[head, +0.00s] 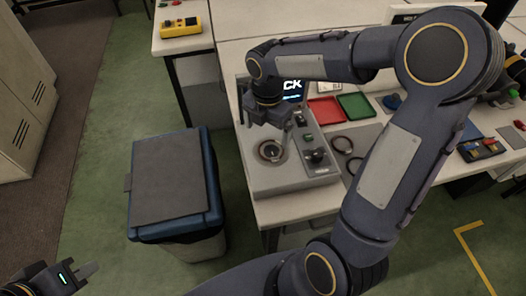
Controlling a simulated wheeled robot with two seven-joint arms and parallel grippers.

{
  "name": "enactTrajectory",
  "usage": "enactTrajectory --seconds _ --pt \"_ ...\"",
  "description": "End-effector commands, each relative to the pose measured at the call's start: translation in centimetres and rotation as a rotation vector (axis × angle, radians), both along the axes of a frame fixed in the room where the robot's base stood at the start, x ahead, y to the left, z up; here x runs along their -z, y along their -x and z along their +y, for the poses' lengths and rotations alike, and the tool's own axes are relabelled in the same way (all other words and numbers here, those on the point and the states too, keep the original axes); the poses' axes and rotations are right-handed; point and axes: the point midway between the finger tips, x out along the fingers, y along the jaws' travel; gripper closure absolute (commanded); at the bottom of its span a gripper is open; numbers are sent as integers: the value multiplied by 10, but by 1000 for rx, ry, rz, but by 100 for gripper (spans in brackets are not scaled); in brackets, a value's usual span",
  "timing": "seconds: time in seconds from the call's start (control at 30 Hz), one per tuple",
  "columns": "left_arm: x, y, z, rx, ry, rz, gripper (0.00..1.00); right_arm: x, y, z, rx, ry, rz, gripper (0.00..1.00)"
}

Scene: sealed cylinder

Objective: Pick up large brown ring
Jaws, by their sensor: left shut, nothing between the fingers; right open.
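Two dark rings lie on a grey mat on the white table, to the right of the test machine (262,178). The upper ring (334,147) is in plain view, and the lower ring (348,168) is partly behind my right arm. I cannot tell surely which is the large brown one. My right gripper (282,130) is open above the machine, left of the rings, pointing down and holding nothing. A round metal part (271,150) sits in the machine's top below it. My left gripper (88,270) is shut and empty at the lower left, far from the rings.
A red tray (325,110) and a green tray (355,106) lie behind the rings. A lidded bin (170,180) stands left of the table. A yellow meter (180,27) is at the back.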

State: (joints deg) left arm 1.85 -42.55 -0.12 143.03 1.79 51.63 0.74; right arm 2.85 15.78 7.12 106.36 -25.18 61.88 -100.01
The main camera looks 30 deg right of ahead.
Motion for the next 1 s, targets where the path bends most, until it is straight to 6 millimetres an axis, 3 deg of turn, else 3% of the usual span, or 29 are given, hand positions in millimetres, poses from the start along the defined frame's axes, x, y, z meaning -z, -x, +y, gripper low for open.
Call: enactTrajectory --seconds 0.4,0.73,1.0 --pt "-1 0 0 0 0 0 100 56 4 -7 4 -2 4 6" --pt "-1 0 0 0 0 0 100 65 4 -7 6 -1 0 6" --pt "-1 0 0 0 0 0 100 65 4 -7 6 -2 0 38"
